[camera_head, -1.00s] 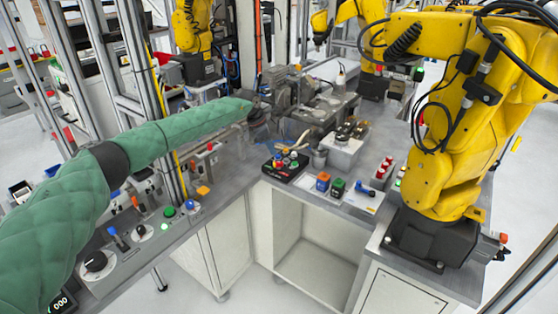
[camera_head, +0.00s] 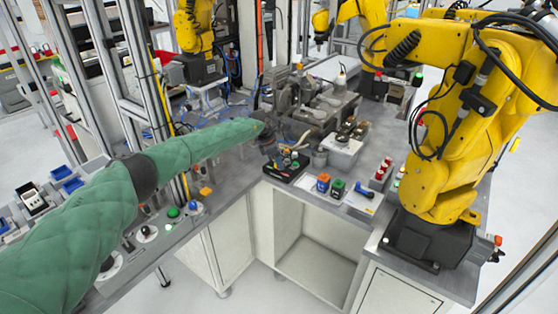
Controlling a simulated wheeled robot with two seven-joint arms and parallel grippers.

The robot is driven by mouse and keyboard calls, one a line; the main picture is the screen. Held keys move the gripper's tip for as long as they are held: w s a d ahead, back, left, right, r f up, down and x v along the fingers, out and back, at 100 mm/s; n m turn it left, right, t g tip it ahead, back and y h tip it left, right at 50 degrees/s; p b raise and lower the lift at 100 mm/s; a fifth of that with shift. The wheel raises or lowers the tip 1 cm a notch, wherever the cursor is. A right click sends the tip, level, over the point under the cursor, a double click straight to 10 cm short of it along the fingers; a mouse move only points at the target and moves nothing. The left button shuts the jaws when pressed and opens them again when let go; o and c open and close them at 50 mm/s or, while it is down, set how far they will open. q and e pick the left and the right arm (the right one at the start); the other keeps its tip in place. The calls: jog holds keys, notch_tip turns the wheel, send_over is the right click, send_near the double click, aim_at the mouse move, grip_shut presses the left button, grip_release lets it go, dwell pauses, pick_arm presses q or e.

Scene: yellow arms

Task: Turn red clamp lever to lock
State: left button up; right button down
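My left arm comes in from the left in a green quilted sleeve, across the left bench. My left gripper (camera_head: 273,150) is small and dark at its end, over the back left of a black tray (camera_head: 284,174) of tools. Its fingers blend into the dark parts behind, so I cannot tell if it is open or shut, or if it touches anything. I cannot make out a red clamp lever for certain. The left bench, where red handles stood earlier, is now largely covered by my sleeve. My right gripper is not in view.
A large yellow robot arm (camera_head: 445,150) stands on the right bench. An orange block (camera_head: 323,182), a green block (camera_head: 338,187) and a rack of red-topped parts (camera_head: 381,173) sit near the tray. Grey machinery (camera_head: 300,95) stands behind. Floor is clear in front.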

pick_arm(q)
grip_shut()
